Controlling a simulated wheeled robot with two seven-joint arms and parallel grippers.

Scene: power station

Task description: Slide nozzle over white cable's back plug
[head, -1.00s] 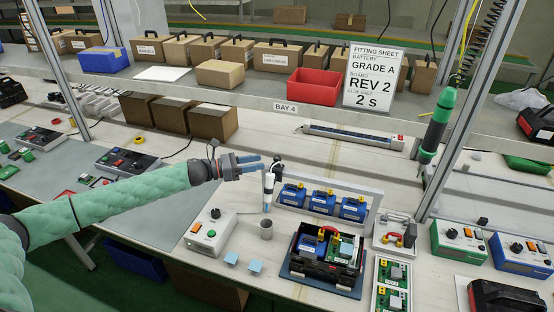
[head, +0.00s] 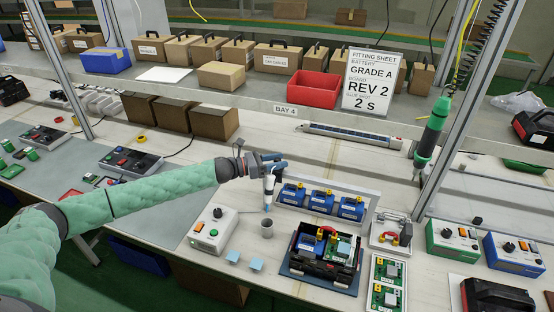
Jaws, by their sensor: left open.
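My left gripper (head: 275,162) comes in from the left and is open at the top of a slim white and blue tool with a narrow tip (head: 268,189). The tool stands nearly upright, tip down, just above a small grey cup (head: 266,229). I cannot tell whether the fingers touch it. An open black case (head: 322,272) stands right of the cup, with a blue battery (head: 308,246) and a green board (head: 341,247) in it. The white cable and its back plug are too small to make out. My right gripper is not in view.
A grey control box (head: 213,231) stands left of the cup, with two light blue pieces (head: 255,265) in front. A rack of blue batteries (head: 321,201) stands behind the case. A green driver (head: 432,130) hangs at the right by the post (head: 462,110).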

